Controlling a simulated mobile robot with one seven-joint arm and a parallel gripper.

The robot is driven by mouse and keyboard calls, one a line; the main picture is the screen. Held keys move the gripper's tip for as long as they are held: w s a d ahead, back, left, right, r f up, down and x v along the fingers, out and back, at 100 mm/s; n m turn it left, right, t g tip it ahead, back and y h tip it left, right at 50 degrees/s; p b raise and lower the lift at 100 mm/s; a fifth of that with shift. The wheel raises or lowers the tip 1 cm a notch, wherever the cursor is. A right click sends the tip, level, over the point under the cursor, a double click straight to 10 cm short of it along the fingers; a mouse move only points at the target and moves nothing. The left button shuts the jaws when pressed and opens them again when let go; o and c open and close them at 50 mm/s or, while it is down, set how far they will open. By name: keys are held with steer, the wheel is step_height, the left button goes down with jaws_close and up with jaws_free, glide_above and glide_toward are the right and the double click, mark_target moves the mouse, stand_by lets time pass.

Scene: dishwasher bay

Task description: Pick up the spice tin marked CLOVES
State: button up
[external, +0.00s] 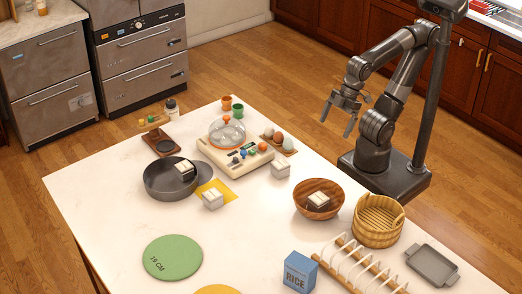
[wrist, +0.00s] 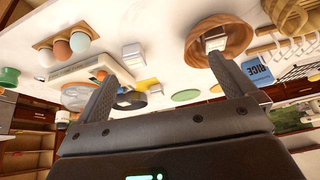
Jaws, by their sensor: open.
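Several small pale box-shaped tins stand on the white table, and I cannot read a CLOVES mark on any. One tin (external: 184,170) is in the dark pan, one tin (external: 212,199) is at the yellow mat, one tin (external: 280,166) stands by the game-like cream board, and one tin (external: 317,199) sits in the wooden bowl. In the wrist view, a tin (wrist: 133,56) on the table and the bowl's tin (wrist: 214,40) show beyond the fingers. My gripper (external: 338,124) is open and empty, above the table's far right edge, apart from every tin; its fingers (wrist: 163,72) are spread.
The dark pan (external: 157,184), the cream board (external: 216,159) with a clear dome, an egg holder (external: 268,133), the wooden bowl (external: 306,211), a wooden tub (external: 365,234), a RICE box (external: 299,272) and a white rack (external: 355,265) crowd the table. The front left is clearer, around a green disc (external: 172,257).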

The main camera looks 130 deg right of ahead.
steer(key=shift+s+a+f+n, duration=0.1)
steer(key=shift+s+f+n, duration=0.05)
steer(key=shift+s+n, duration=0.15)
steer(key=c, duration=0.5)
steer(key=shift+w, duration=0.1)
steer(key=m+g, duration=0.1)
steer(key=g, duration=0.4)
glide_above(280, 163)
step_height(280, 163, down, 6)
steer(key=r, duration=0.1)
step_height(280, 163, down, 11)
steer(key=shift+a+f, duration=0.1)
steer(key=shift+f, duration=0.1)
